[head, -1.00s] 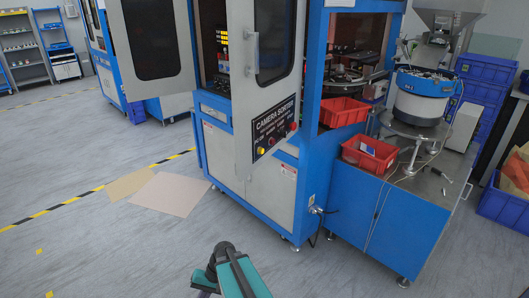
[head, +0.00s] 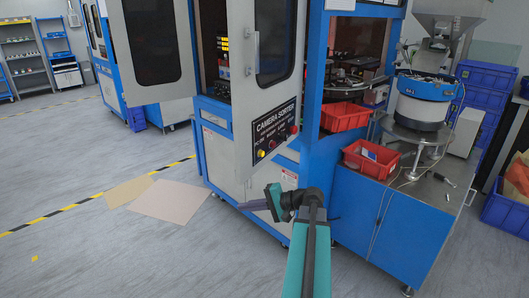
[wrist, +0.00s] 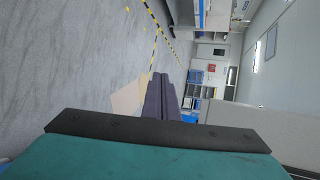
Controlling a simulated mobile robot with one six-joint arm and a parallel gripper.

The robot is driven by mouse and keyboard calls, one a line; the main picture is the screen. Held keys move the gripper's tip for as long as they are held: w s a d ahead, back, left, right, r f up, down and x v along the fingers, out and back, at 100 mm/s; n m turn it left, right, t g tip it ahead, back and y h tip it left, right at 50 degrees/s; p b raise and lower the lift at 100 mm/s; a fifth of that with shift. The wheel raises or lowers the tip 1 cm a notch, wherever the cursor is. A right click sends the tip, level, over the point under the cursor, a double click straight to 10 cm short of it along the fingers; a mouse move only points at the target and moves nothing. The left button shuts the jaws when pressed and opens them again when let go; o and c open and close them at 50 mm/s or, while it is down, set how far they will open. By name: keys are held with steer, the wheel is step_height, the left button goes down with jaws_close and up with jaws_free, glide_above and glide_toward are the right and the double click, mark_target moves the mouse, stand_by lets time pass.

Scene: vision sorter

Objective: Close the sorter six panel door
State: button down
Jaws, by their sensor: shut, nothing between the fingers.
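The camera sorter is a blue and grey machine in the head view. Its grey windowed door (head: 243,120) with a label and buttons stands swung open, with the dark interior (head: 213,50) visible to its left. Another windowed grey panel (head: 118,50) stands out at the left of that opening. I cannot tell which panel is called six. My gripper (head: 245,205) is shut and empty, low in front of the machine, below the labelled door, its fingers pointing left. In the wrist view the dark fingers (wrist: 160,95) are together, and a pale flat surface (wrist: 265,135) lies to their right.
A blue side cabinet (head: 390,235) with a red bin (head: 370,160) and a bowl feeder (head: 423,100) stands at the right. Blue crates (head: 478,100) are stacked behind. Flat sheets (head: 170,202) lie on the floor left of the machine. The left floor is otherwise clear.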

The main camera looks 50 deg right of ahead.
steer(key=s+d+r+t+h+b, duration=0.1)
steer(key=s+d+r+t, duration=0.1)
steer(key=s+d+r, duration=0.4)
steer(key=s+d+r+m+t+h, duration=0.1)
steer(key=s+d+r+t, duration=0.2)
steer(key=r, duration=1)
steer(key=s+d, duration=0.3)
steer(key=d, duration=0.1)
steer(key=shift+s+d+h+b, duration=0.2)
steer(key=shift+s+h+b, duration=0.15)
steer(key=shift+h, duration=0.05)
steer(key=shift+w, duration=0.1)
steer(key=p, duration=0.3)
glide_toward(256, 146)
steer(key=w, duration=0.2)
steer(key=w+a, duration=0.1)
steer(key=w, duration=0.1)
steer(key=shift+w+r, duration=0.1)
steer(key=shift+w, duration=0.2)
steer(key=shift+w+a, duration=0.15)
steer(key=shift+w, duration=0.7)
steer(key=shift+w+a, duration=0.1)
steer(key=shift+w, duration=0.05)
